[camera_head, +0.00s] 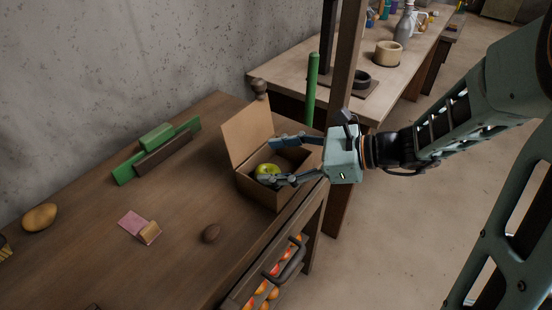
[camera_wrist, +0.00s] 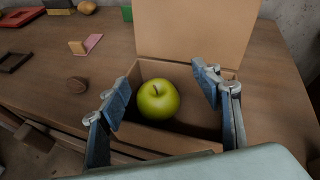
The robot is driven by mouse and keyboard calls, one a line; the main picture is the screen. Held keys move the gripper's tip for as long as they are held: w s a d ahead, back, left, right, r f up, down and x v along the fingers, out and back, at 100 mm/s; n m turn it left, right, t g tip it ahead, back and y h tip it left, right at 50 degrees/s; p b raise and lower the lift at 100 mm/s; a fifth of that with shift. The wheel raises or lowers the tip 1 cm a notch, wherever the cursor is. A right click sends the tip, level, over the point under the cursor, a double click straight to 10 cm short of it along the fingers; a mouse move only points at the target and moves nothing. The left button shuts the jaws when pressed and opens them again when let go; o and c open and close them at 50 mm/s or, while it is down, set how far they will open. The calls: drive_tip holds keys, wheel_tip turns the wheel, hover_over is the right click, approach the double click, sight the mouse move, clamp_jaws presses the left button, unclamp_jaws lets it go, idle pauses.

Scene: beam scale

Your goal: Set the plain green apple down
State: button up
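The plain green apple (camera_head: 268,169) is inside an open cardboard box (camera_head: 258,193) at the right edge of the wooden table. In the wrist view the apple (camera_wrist: 158,99) shows whole, stem up, within the box walls. The box lid (camera_wrist: 195,30) stands raised at the far side. My gripper (camera_head: 268,161) reaches into the box opening from the right. In the wrist view its blue-padded fingers (camera_wrist: 160,78) are spread to both sides of the apple, with a visible gap on each side. The apple's underside is hidden.
A pink card with a wooden block (camera_head: 149,232), a dark brown lump (camera_head: 211,233), green blocks (camera_head: 157,136) and a potato-like object (camera_head: 39,217) lie on the table. An open drawer (camera_head: 270,275) of orange and red fruit is below.

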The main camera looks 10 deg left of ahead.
drive_tip(key=shift+r, duration=0.1)
drive_tip(key=shift+r, duration=0.3)
drive_tip(key=p+v, duration=0.2)
drive_tip(key=v, duration=1)
drive_tip(key=shift+r, duration=0.25)
